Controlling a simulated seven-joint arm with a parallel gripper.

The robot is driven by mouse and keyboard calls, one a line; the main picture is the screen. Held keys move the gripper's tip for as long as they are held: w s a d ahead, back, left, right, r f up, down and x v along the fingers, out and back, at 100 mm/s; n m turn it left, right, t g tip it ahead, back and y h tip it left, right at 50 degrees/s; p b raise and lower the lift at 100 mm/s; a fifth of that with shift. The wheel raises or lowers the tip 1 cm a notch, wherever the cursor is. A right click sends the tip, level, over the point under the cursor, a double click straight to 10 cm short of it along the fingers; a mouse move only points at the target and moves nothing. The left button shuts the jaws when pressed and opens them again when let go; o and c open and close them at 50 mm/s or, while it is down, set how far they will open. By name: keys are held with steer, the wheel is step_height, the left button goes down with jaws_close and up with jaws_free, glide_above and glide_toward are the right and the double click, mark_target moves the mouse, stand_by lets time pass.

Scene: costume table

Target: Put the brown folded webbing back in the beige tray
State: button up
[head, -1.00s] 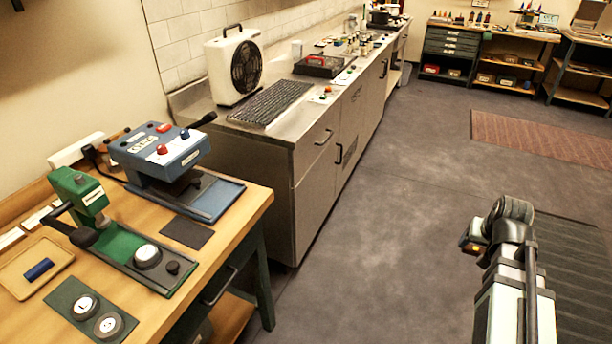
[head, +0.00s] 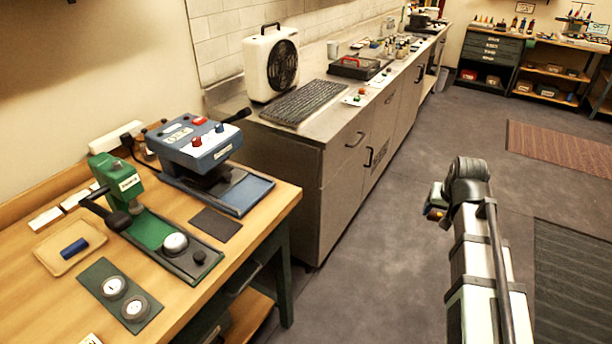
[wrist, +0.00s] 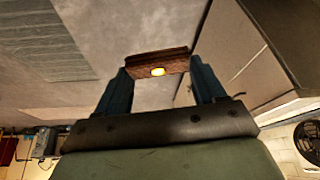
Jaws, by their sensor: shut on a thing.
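The brown folded webbing (wrist: 155,64) is held between the two blue fingers of my gripper (wrist: 158,80) in the wrist view, with a yellow spot on its near side. In the head view my gripper (head: 436,203) is at the right, over the open floor and away from the tables; the webbing shows there only as a small, unclear shape. A beige tray (head: 46,255) lies on the wooden table at the left, with a dark blue roll (head: 75,247) in it.
The wooden table (head: 238,260) also holds a green press (head: 120,185), a blue machine (head: 195,150) and a dark mat (head: 95,272) with two round pieces. A metal counter (head: 310,145) with a fan (head: 272,62) stands beyond it. The floor between is clear.

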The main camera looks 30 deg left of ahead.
steer(key=s+a+r+n+y, duration=0.1)
steer(key=s+a+r+n, duration=0.2)
steer(key=a, duration=0.9)
steer(key=s+a+r, duration=0.4)
steer(key=a, duration=0.9)
steer(key=s+a+r+n+y, duration=0.1)
steer(key=s+a+r+n, duration=0.2)
steer(key=a, duration=0.9)
steer(key=s+a+r+n+g, duration=0.1)
steer(key=s+a+r, duration=0.3)
steer(key=s+a, duration=0.55)
steer(key=s+a+r+n+y, duration=0.1)
steer(key=s+a+r, duration=0.3)
steer(key=s+a, duration=0.5)
steer(key=s+a+r+n+g, duration=0.1)
steer(key=s+a+r, duration=0.2)
steer(key=s+a, duration=0.6)
steer(key=n+g+y, duration=0.1)
steer(key=n+g, duration=0.1)
steer(key=n, duration=0.4)
glide_above(61, 241)
steer(key=d, duration=0.1)
step_height(61, 241, down, 13)
step_height(61, 241, down, 10)
steer(key=shift+r, duration=0.15)
steer(key=shift+d+f, duration=0.1)
steer(key=shift+f, duration=0.3)
